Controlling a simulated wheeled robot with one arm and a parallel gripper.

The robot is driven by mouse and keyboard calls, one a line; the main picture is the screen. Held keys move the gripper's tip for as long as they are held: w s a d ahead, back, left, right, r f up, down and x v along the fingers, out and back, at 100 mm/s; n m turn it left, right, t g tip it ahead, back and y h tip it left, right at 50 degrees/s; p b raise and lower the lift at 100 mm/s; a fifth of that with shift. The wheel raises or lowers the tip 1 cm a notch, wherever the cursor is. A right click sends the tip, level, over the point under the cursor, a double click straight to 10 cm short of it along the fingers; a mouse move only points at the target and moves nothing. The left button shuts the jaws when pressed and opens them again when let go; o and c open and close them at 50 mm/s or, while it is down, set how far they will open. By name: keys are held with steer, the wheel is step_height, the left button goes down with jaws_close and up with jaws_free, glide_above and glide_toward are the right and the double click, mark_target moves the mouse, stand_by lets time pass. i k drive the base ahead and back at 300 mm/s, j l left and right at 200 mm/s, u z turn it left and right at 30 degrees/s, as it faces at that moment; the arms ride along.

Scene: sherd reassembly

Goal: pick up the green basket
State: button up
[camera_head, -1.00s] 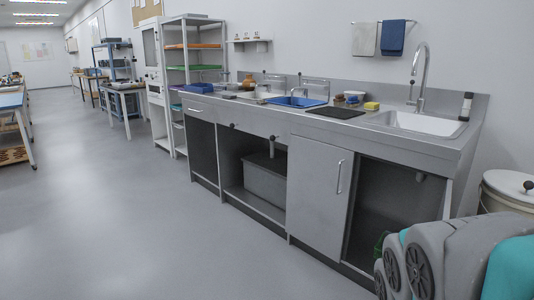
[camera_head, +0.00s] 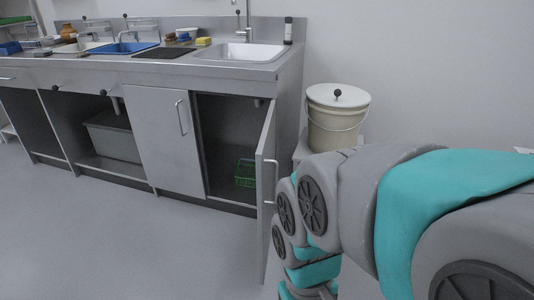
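The green basket (camera_head: 245,173) stands on the floor of the open cabinet under the sink, at its right side. The open cabinet door (camera_head: 266,190) stands just to the right of it and may hide part of it. My arm fills the lower right of the view, in front and to the right of the door. My gripper is not visible; the arm's lower end runs out of the picture at the bottom.
The grey counter (camera_head: 190,70) holds a sink (camera_head: 238,52), a blue tray (camera_head: 118,48) and a yellow sponge (camera_head: 204,41). A cream lidded bucket (camera_head: 336,120) stands right of the counter. A grey bin (camera_head: 115,138) sits in the open left bay. The floor (camera_head: 120,235) in front is clear.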

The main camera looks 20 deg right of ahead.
mark_target(254, 165)
steer(key=k+l+z, duration=0.2)
steer(key=i, duration=0.45)
steer(key=i+l, duration=0.15)
steer(key=i, duration=0.35)
steer(key=z, duration=0.1)
steer(key=j+z, duration=0.35)
steer(key=i+j+z, duration=0.1)
steer(key=z, duration=0.3)
steer(key=j+z, duration=0.45)
steer(key=j, duration=0.35)
steer(key=k+j, duration=0.15)
steer(key=j, duration=0.3)
steer(key=k+j+z, duration=0.15)
steer(key=j, duration=0.8)
steer(key=k+z, duration=0.05)
